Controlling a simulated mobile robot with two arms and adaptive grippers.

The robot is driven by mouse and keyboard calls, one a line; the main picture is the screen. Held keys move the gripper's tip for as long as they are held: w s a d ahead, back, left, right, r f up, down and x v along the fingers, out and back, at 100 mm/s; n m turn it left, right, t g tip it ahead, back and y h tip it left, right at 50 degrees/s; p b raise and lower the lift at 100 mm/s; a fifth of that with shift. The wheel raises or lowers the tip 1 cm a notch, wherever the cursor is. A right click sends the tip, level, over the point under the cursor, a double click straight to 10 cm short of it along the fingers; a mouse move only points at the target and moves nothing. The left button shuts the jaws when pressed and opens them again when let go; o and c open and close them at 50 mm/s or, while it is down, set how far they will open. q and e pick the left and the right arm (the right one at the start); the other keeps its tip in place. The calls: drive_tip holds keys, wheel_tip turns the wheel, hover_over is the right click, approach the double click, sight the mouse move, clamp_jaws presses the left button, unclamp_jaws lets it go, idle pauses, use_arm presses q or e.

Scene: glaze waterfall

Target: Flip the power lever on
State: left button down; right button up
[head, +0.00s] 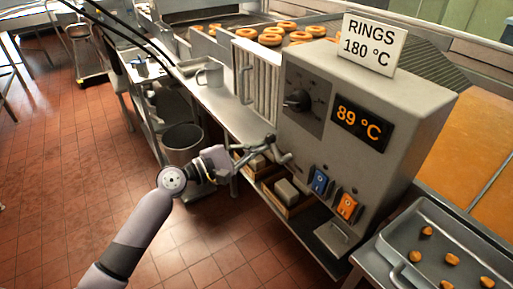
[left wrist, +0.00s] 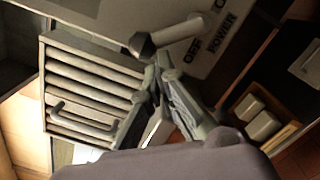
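The power lever shows in the left wrist view as a pale rod with a dark end (left wrist: 143,44), beside the printed words OFF and POWER on the grey control box (head: 385,105). In the head view a grey lever-like part (head: 285,157) sticks out low on the box's left side. My left gripper (head: 268,146) is just left of it. In the left wrist view the left gripper's fingertips (left wrist: 158,68) meet, with nothing seen between them, close to the lever's dark end. I cannot tell whether they touch it. My right gripper is not in view.
The box carries a dial (head: 297,100), a display (head: 361,127) reading 89 °C, a blue switch (head: 320,182) and an orange switch (head: 347,207). A sign (head: 373,45) reads RINGS 180 °C. A mug (head: 211,74) stands on the counter above a bin (head: 183,144). A tray (head: 398,276) is at lower right.

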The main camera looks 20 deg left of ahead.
sight(275, 150)
use_arm(q)
drive_tip(key=shift+r, duration=0.1)
drive_tip(key=shift+s+d+r+m+g+p, duration=0.2)
drive_tip(key=shift+s+d+r+m, duration=0.65)
drive_tip(key=shift+m, duration=1.95)
drive_tip(key=shift+s+d+r+m+p, duration=0.25)
drive_tip(key=shift+s+d+r+m, duration=0.6)
drive_tip(key=shift+m, duration=1.95)
drive_tip(key=shift+s+d+r+m+g+p, duration=0.1)
drive_tip(key=shift+s+d+r+m+p, duration=0.25)
drive_tip(key=shift+d+m, duration=1.65)
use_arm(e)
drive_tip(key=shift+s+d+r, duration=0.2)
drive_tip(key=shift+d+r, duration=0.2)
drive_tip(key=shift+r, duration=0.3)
use_arm(q)
drive_tip(key=shift+s+a+m, duration=0.2)
drive_tip(key=shift+a+m, duration=0.65)
drive_tip(key=shift+m, duration=0.05)
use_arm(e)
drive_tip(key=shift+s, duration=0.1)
